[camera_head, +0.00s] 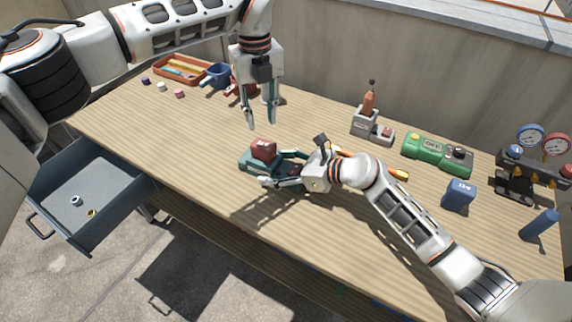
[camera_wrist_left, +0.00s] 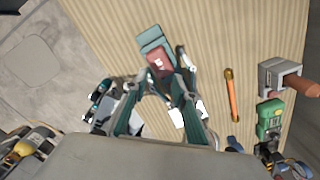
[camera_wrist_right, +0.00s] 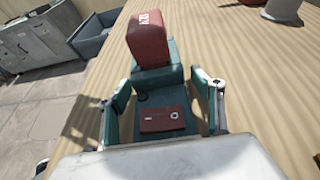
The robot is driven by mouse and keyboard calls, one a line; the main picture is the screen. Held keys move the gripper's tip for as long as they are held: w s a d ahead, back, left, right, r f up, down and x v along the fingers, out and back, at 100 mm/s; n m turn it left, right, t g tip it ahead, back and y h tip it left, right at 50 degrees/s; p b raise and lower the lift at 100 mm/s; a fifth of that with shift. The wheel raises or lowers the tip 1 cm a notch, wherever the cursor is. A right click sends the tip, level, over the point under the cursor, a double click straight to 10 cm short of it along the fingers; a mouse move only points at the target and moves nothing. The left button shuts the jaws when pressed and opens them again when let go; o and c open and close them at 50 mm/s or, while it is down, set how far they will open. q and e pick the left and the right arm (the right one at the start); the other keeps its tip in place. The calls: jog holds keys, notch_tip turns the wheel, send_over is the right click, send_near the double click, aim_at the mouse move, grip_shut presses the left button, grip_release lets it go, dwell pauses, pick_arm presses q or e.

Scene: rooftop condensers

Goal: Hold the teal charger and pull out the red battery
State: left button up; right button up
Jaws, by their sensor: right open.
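The teal charger (camera_head: 247,163) lies on the wooden table. The red battery (camera_head: 263,149) stands at its far end; it also shows upright in the right wrist view (camera_wrist_right: 147,40). A dark red panel (camera_wrist_right: 162,119) lies on the charger's near part. My right gripper (camera_head: 268,169) is open, with one finger on each side of the charger (camera_wrist_right: 155,82); whether they touch it is unclear. My left gripper (camera_head: 262,122) is open and empty, fingers down, above and behind the charger. In the left wrist view the battery (camera_wrist_left: 158,63) is beyond its fingertips.
An orange tray (camera_head: 182,69) and blue mug (camera_head: 217,75) stand at the back left. A grey holder (camera_head: 366,124), green device (camera_head: 437,154), blue block (camera_head: 459,195) and gauges (camera_head: 530,136) are at right. An orange tool lies behind my right wrist. An open drawer (camera_head: 85,195) is front left.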

jog(key=shift+w+a+f, duration=0.25)
jog(key=shift+w+a, duration=0.1)
jog(key=shift+a, duration=0.25)
